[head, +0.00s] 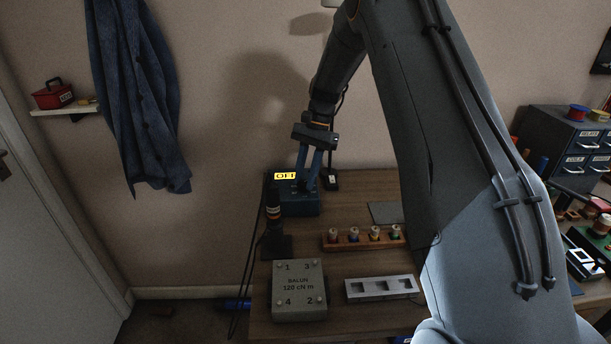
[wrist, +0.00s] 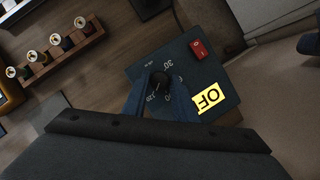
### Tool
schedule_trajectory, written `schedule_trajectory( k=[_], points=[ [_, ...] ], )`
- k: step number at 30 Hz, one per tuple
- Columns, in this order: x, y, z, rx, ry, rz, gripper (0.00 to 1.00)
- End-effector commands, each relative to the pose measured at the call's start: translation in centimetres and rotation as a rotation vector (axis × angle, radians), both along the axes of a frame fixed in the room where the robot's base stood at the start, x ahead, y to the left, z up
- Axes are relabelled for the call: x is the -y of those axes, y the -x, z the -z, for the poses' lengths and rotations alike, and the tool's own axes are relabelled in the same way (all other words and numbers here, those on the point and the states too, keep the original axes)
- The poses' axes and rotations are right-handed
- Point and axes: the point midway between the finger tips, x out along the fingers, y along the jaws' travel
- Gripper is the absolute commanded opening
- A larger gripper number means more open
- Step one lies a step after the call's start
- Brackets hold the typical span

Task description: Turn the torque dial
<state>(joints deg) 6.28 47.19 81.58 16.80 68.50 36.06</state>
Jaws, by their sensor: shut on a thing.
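The torque dial (wrist: 158,80) is a small dark knob on top of a dark blue-grey control box (wrist: 140,67), with numbers printed around it. The box (head: 300,206) stands at the back left of the bench in the head view. A yellow display (wrist: 210,99) on the box shows "OFF", partly cut by my gripper in the wrist view. A red rocker switch (wrist: 199,48) sits at one corner. My gripper (wrist: 157,90) points down at the box, its two blue fingers shut on the dial, one on each side. In the head view my gripper (head: 307,183) hides the dial.
A dark upright screwdriver (head: 273,212) stands in front of the box. A wooden rack (head: 345,242) with several coloured bits, a grey slotted tray (head: 381,288) and a "BALUN 120 cN m" block (head: 299,290) lie nearer. Drawers (head: 560,135) stand at right.

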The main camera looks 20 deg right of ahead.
Motion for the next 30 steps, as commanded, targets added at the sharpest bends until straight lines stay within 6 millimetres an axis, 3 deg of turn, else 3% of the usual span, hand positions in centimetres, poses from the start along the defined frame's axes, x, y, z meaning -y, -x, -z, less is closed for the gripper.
schedule_trajectory(
  k=[22,23,25,26,30],
  points=[
    [0.00,0.21,0.17,-0.004,-0.001,0.093,0.03],
    [-0.01,0.21,0.18,-0.004,-0.001,0.093,0.27],
    [0.01,0.20,0.17,-0.004,-0.001,0.093,0.39],
    [0.00,0.19,0.16,-0.003,0.000,0.093,0.44],
    [0.03,0.14,0.10,-0.002,0.000,0.093,0.44]
  ],
)
